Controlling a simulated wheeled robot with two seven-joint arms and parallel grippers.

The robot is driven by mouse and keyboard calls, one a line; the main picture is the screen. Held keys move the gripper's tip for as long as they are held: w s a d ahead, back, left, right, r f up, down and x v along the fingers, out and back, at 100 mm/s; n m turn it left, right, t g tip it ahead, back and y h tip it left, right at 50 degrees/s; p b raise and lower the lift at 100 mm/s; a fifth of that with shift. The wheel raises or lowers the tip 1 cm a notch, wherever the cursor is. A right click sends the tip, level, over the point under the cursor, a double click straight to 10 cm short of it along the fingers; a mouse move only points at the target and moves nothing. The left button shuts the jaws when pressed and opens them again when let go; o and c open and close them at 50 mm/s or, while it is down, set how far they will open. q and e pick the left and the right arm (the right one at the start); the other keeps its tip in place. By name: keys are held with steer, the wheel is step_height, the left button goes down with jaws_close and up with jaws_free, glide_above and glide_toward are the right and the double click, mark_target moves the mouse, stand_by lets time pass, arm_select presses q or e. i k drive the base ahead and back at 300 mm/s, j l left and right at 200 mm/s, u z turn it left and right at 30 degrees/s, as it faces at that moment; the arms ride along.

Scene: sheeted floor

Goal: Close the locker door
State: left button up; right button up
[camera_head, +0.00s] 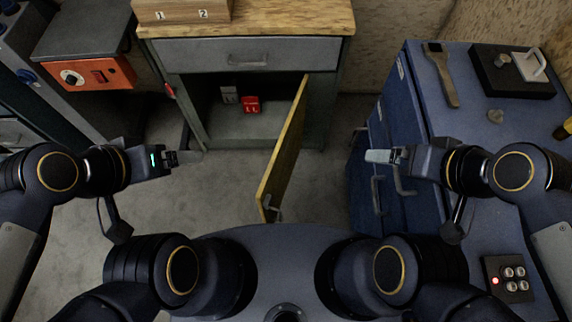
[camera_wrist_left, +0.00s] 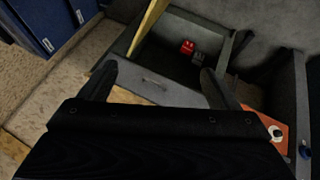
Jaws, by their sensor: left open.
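The grey locker (camera_head: 200,108) has a wooden top and stands ahead, its lower compartment uncovered. Its door (camera_head: 285,150) is swung wide open, hinged at the compartment's right side and reaching toward me, with a small handle (camera_head: 272,209) near its free end. In the left wrist view the door (camera_wrist_left: 150,25) shows as a thin yellow edge. My left gripper (camera_head: 190,156) is open and empty, left of the door and apart from it; its spread fingers also show in the left wrist view (camera_wrist_left: 160,85). My right gripper (camera_head: 378,156) is right of the door, not touching it; its jaw opening is unclear.
A red box (camera_head: 250,105) and a grey one sit inside the compartment. A closed drawer (camera_head: 250,54) is above it. A blue cabinet (camera_head: 415,130) with tools on top stands right. An orange panel (camera_head: 100,73) is at left. Floor around the door is clear.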

mark_target(272, 189)
steer(key=k, duration=0.4)
steer(key=i+j+z, duration=0.1)
steer(key=j+z, duration=0.5)
steer(key=j, duration=0.2)
steer(key=z, duration=1.05)
steer(key=i+j, duration=0.05)
